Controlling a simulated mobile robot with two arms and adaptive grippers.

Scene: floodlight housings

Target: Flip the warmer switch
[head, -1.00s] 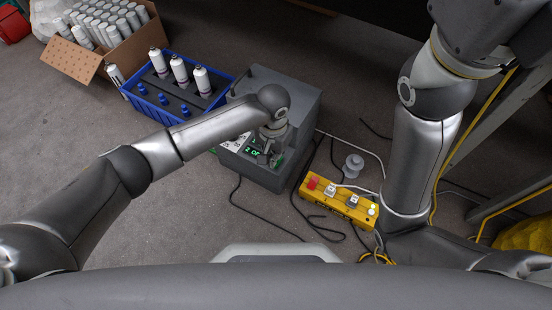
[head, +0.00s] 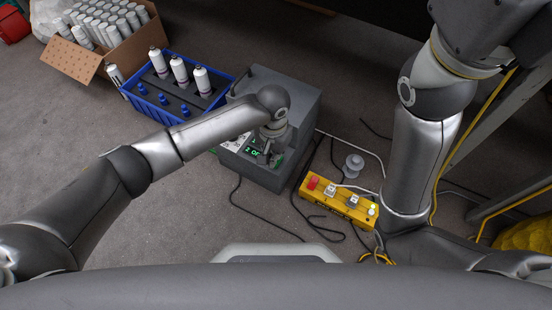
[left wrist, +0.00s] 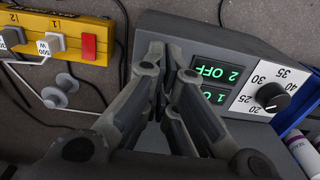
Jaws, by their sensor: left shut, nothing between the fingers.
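The warmer (head: 300,95) is a grey box on the floor. Its sloped front panel carries green-lit displays and a black dial (left wrist: 271,97) with numbers around it. The upper display (left wrist: 216,71) reads "2 OFF" in the left wrist view; the lower one (left wrist: 214,97) is partly covered by my finger. My left gripper (left wrist: 168,62) is shut and empty, its fingers over the panel beside the displays. It also shows at the warmer's front in the head view (head: 268,154). I cannot make out a switch; the fingers hide part of the panel. My right gripper is out of view.
A blue crate (head: 212,101) with white bottles and a cardboard box (head: 75,62) are at left.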

